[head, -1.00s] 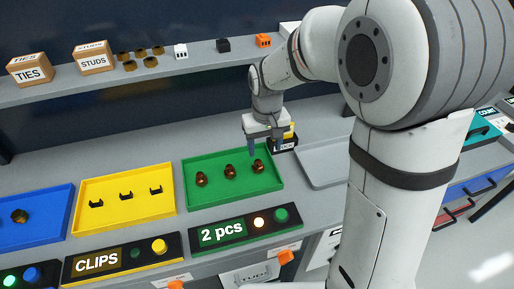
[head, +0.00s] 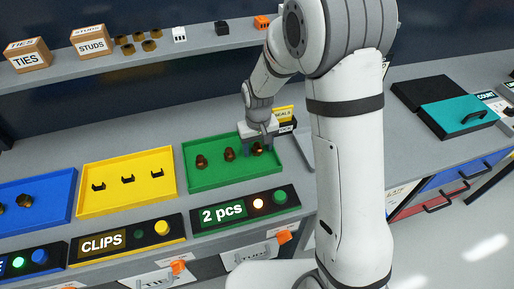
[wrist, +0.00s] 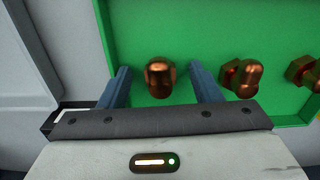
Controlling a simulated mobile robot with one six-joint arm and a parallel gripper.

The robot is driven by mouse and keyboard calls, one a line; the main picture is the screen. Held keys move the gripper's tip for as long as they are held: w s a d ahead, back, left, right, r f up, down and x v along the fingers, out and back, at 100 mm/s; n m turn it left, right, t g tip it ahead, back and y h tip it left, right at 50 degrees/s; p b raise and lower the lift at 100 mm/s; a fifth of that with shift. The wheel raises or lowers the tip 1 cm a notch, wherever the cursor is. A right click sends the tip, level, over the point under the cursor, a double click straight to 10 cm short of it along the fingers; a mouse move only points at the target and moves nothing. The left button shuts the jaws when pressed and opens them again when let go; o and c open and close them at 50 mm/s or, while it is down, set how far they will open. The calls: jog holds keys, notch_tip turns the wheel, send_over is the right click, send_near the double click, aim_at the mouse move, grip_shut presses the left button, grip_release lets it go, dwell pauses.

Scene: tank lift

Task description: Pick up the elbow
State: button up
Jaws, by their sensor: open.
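Three copper-brown elbows lie in the green tray (head: 215,181): a left one (head: 201,162), a middle one (head: 229,155) and a right one (head: 257,149). My gripper (head: 262,146) is low over the tray's right part, at the right elbow. In the wrist view my gripper (wrist: 161,84) is open, with one blue finger on each side of that elbow (wrist: 160,78) and a gap on both sides. Whether the fingers touch the tray floor cannot be told. The middle elbow (wrist: 242,76) lies just outside the right finger.
A yellow tray (head: 110,204) with black clips and a blue tray (head: 50,215) are to the left. A lit panel (head: 245,210) reading "2 pcs" stands in front of the green tray. Small boxes stand behind my gripper. A shelf (head: 110,68) runs along the back.

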jog(key=shift+c, duration=0.6)
jog(key=c, duration=0.9)
jog(key=shift+c, duration=0.2)
